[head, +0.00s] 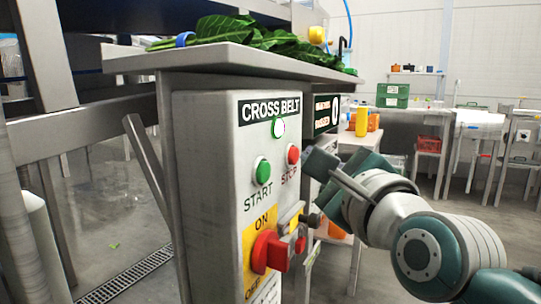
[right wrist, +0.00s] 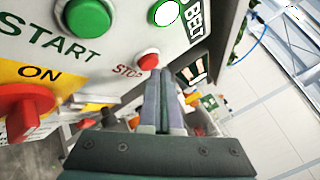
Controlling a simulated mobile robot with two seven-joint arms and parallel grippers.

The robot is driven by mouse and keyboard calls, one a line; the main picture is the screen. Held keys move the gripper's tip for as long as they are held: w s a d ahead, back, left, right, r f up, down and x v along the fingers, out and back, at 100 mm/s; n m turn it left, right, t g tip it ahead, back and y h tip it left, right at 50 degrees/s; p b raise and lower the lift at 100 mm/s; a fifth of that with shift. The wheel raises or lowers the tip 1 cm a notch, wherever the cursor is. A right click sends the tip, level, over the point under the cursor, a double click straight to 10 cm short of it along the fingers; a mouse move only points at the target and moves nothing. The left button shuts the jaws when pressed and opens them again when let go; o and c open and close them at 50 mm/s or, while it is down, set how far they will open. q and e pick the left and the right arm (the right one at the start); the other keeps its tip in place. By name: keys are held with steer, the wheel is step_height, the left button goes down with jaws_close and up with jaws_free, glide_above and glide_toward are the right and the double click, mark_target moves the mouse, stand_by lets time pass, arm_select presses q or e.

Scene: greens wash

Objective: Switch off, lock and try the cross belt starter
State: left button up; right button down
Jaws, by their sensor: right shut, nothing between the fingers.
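The grey cross belt starter box (head: 215,190) stands under a metal shelf. Its lamp (head: 278,127) shows bright white with a green rim. Below are a green START button (head: 263,171) and a red STOP button (head: 293,154). A red rotary handle (head: 268,252) sits on a yellow ON/OFF plate; I cannot tell its exact setting. My right gripper (head: 316,163) is shut and empty, its tips just beside the STOP button. In the right wrist view, the tips (right wrist: 160,76) are close to the STOP button (right wrist: 148,61); contact cannot be told. My left gripper is out of view.
Leafy greens (head: 260,40) lie on the metal shelf (head: 240,62) above the box. A dark sign (head: 326,113) is behind the box at right. The floor drain (head: 125,280) runs at lower left.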

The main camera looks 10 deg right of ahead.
steer(key=shift+w+a, duration=0.25)
steer(key=shift+a, duration=0.15)
stand_by(0.6)
stand_by(0.3)
steer(key=shift+s+d+p, duration=0.45)
steer(key=shift+d, duration=0.25)
steer(key=s+d, duration=0.1)
steer(key=d, duration=0.1)
steer(key=s+d+p, duration=0.1)
steer(key=d, duration=0.1)
steer(key=shift+s+p, duration=0.3)
steer(key=shift+s, duration=0.1)
stand_by(0.4)
